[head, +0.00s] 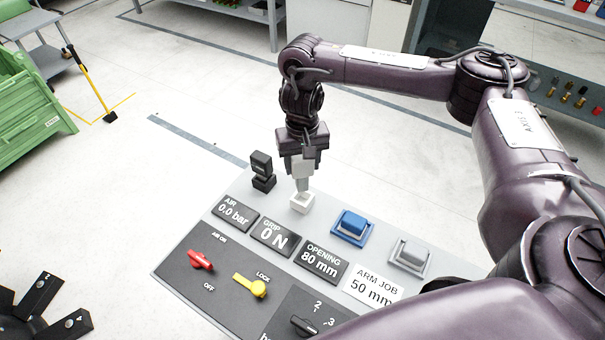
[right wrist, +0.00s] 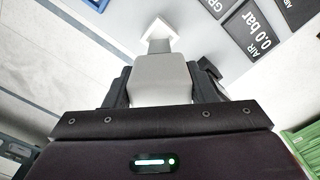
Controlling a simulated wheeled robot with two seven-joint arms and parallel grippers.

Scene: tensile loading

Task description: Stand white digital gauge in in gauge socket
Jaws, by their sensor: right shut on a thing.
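The white digital gauge (head: 302,167) is upright in my right gripper (head: 303,152), which is shut on its upper body. In the right wrist view the gauge's pale body (right wrist: 160,80) sits between the fingers, with its narrower grey stem pointing to the socket. The white gauge socket (head: 302,203) is directly below, at the panel's far edge; it also shows in the right wrist view (right wrist: 152,27). The stem's lower end overlaps the socket's opening in both views. I cannot tell how deep it is in.
A black block (head: 261,164) stands in a black holder (head: 263,184) just left of the gauge. Blue (head: 351,225) and grey (head: 410,254) buttons are to the right. Red (head: 200,260) and yellow (head: 250,286) switches are nearer on the panel.

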